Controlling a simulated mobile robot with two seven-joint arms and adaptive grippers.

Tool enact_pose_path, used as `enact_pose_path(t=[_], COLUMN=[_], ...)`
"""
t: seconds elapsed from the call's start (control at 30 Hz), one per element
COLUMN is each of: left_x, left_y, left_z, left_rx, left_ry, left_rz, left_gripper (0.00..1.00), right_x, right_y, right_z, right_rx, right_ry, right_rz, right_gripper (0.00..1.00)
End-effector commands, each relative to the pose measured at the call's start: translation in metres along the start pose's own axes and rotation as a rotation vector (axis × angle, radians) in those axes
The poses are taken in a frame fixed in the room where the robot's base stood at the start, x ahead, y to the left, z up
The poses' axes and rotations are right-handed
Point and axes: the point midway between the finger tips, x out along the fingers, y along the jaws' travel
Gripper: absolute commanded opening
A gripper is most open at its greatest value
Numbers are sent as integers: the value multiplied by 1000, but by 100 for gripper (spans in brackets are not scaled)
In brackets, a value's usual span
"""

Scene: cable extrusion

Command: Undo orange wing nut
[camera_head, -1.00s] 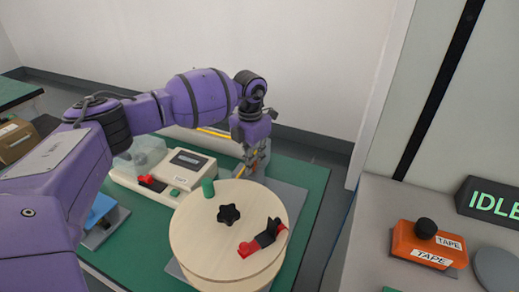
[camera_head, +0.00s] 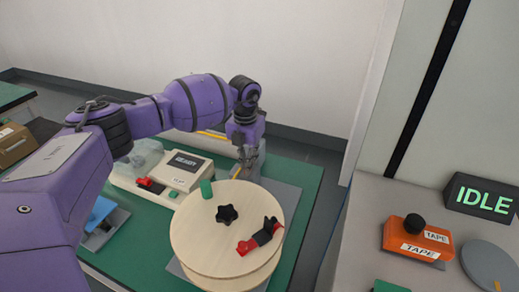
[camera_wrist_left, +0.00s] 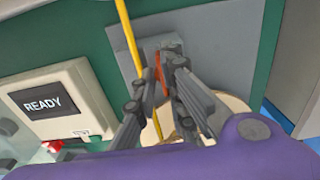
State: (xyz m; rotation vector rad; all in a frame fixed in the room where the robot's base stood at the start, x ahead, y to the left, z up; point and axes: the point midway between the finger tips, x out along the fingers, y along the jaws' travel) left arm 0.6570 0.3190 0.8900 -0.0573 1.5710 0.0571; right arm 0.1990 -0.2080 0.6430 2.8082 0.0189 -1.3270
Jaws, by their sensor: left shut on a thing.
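The orange wing nut (camera_wrist_left: 161,72) shows as a narrow orange strip in the left wrist view, against a grey bracket (camera_wrist_left: 152,49). My left gripper (camera_wrist_left: 163,82) has its grey fingers on either side of it and is shut on it. In the head view the left gripper (camera_head: 246,157) is beyond the wooden spool, and the nut cannot be made out there. My right gripper is in neither view.
A yellow cable (camera_wrist_left: 129,38) runs close beside the gripper. A machine with a READY display (camera_head: 185,162) stands left of the gripper.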

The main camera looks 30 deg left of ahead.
Motion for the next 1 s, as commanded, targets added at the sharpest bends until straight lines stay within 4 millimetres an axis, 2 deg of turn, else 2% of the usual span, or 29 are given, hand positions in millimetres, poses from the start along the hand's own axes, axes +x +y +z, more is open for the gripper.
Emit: enact_pose_path(t=[0.07, 0.1, 0.23, 0.5, 0.63, 0.77, 1.0], left_x=[-3, -3, -2, -1, -9, -30, -83], left_y=[1, 1, 1, 0, 0, 0, 0], left_z=[2, 2, 2, 0, 1, 1, 2], left_rx=[-4, -4, -2, -1, 0, 0, -1], left_ry=[-8, -8, -5, -2, -3, -5, -6], left_rz=[0, 0, 0, 0, 0, 0, -1], left_gripper=[0, 14, 29, 29, 29, 29, 29], right_x=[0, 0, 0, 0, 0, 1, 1], right_y=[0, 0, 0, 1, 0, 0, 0], right_z=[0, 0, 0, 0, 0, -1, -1], right_rx=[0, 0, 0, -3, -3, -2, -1], right_ry=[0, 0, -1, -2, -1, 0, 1], right_rz=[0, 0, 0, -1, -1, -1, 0], right_gripper=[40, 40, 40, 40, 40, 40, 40])
